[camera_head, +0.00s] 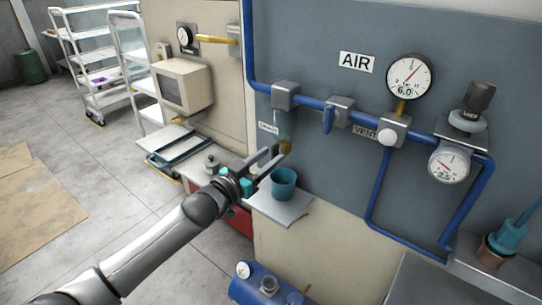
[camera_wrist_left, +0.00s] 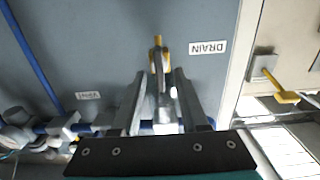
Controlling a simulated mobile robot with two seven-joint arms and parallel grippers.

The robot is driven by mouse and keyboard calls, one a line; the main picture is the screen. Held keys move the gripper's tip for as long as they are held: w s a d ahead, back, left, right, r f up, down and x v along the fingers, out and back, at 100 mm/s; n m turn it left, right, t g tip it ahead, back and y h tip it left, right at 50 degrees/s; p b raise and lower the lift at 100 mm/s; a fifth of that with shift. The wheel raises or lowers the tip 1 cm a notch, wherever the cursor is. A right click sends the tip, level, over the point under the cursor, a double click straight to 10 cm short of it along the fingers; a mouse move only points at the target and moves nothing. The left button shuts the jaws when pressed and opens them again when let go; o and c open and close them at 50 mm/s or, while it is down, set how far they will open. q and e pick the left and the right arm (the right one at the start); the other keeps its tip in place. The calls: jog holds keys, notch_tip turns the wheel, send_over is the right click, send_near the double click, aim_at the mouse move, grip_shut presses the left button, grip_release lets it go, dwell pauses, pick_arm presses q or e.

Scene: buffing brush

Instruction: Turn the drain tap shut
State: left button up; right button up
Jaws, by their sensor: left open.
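The drain tap is a small brass piece (camera_head: 286,146) under the clear bowl (camera_head: 283,125) on the blue air line, by the DRAIN label. In the left wrist view, which looks upside down, the tap (camera_wrist_left: 157,55) has a yellow end and a grey body reaching down between my fingers. My left gripper (camera_head: 276,154) is open, with its fingertips close to the tap. In the left wrist view the left gripper (camera_wrist_left: 159,78) has one finger on each side of it, with gaps showing. Contact cannot be told. My right gripper is out of view.
A teal cup (camera_head: 284,182) stands on a small shelf (camera_head: 282,212) just below the tap. The blue pipe (camera_head: 312,103) carries valve blocks, a VENT knob (camera_head: 388,139) and gauges (camera_head: 410,77) to the right. A yellow lever (camera_head: 216,39) sits on the panel behind left.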

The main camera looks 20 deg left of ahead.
pick_arm(q)
jog(key=shift+w+d, duration=0.25)
jog(key=shift+w, duration=0.4)
grip_shut()
